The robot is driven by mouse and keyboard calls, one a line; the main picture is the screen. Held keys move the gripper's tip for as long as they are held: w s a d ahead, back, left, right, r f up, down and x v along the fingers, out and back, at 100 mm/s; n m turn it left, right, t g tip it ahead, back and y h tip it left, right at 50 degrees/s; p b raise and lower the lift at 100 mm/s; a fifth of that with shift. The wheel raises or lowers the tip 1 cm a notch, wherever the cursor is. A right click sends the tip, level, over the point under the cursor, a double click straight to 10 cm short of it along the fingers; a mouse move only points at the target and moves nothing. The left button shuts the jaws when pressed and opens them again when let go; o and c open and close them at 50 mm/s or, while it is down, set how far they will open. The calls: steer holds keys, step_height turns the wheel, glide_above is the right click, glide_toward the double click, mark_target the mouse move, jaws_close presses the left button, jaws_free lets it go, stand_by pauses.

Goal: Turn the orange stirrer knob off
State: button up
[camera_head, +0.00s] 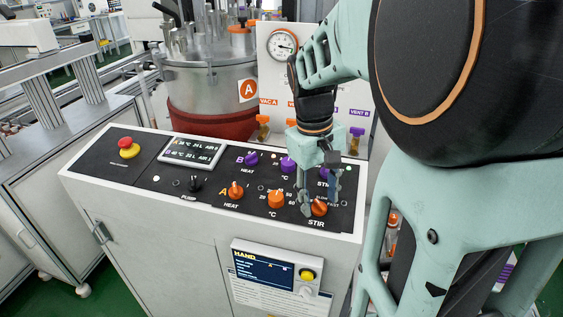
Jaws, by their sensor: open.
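The orange stirrer knob (319,207) is at the right end of the front row on the black control panel (148,179), with the label STIR printed below it. My gripper (318,206) points down over the right part of the panel, its two fingers apart. The exact setting of the orange knob is hard to read.
Orange knobs for heat (236,190) and temperature (276,199) stand left of the stirrer knob. Purple knobs (251,158) form the back row. A red emergency button (127,143) and a display (190,152) are at left. A steel vessel (208,85) and gauge board stand behind.

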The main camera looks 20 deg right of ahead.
step_height(320, 180, up, 11)
steer(key=a, duration=0.1)
steer(key=shift+w+a, duration=0.15)
steer(key=shift+a, duration=0.05)
